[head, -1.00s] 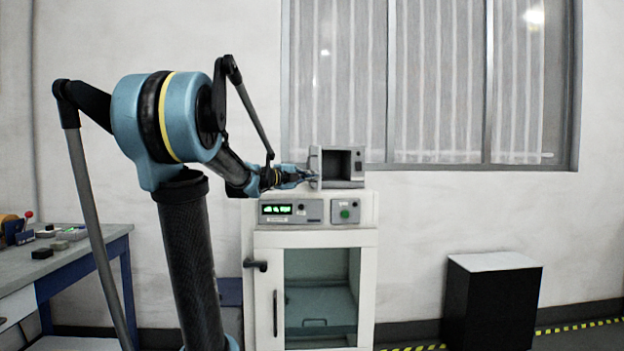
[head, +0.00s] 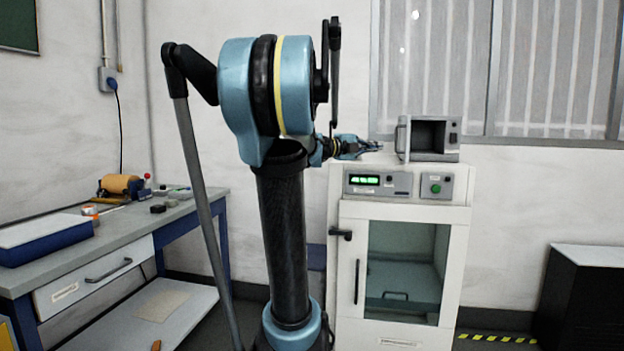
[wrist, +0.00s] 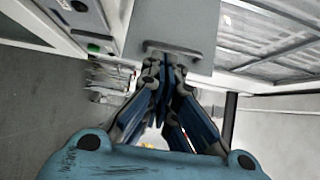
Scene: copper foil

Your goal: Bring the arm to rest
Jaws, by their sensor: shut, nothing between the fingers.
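My gripper (head: 372,145) is at the end of my blue and black arm, just left of a small grey open-fronted box (head: 432,155) on top of a white cabinet (head: 345,213). In the head view a small gap shows between the fingertips and the box. In the wrist view my gripper (wrist: 163,60) has its fingers together with nothing between them. A grey panel with a handle (wrist: 172,50) lies beyond the fingertips there; I cannot tell whether they touch it.
The cabinet carries a green-lit display (head: 365,180), a green button (head: 436,188) and a glass door (head: 402,262). A workbench (head: 135,222) with a blue tray (head: 40,240) and small items stands at left. A black unit (head: 585,300) stands at right.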

